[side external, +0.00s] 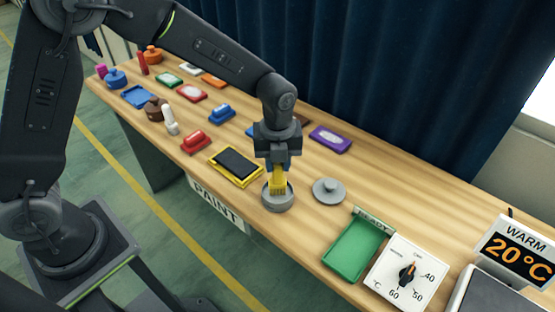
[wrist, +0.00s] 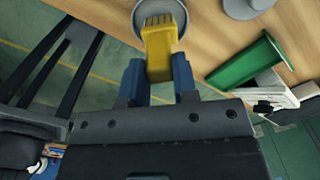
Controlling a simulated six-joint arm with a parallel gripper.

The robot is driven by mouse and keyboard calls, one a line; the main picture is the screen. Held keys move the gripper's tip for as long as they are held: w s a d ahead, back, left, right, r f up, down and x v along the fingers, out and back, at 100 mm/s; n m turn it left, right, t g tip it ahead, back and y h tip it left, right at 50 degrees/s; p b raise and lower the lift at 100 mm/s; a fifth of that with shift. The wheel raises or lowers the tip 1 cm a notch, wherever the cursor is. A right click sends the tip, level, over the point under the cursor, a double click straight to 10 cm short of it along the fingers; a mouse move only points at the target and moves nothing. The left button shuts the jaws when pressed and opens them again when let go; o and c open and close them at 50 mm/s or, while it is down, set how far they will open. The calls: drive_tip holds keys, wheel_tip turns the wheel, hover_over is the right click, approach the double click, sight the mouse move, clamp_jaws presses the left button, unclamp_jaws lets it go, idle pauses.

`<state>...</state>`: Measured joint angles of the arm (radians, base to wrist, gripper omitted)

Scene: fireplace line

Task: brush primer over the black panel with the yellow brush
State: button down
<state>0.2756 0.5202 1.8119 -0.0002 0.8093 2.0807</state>
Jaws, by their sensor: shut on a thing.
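My gripper (side external: 277,165) is shut on the yellow brush (side external: 277,184) and holds it pointing down over a round grey pot (side external: 278,203). The brush end is at or inside the pot's mouth; I cannot tell whether it touches the contents. In the wrist view the yellow brush (wrist: 160,45) sits between the blue fingertips (wrist: 158,78), with the grey pot rim (wrist: 183,14) behind it. The black panel (side external: 236,162), in a yellow frame, lies flat on the bench just left of the pot. Its surface looks dark all over.
A grey lid with a knob (side external: 329,190) lies right of the pot. A green tray (side external: 357,247) and a dial box (side external: 407,272) stand at the right, near a 20°C display (side external: 517,250). Red (side external: 195,141) and blue (side external: 222,113) blocks and a purple case (side external: 330,138) lie around the panel.

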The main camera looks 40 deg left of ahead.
drive_tip(key=shift+f, duration=0.5)
idle(1.1)
drive_tip(key=shift+r, duration=3.6)
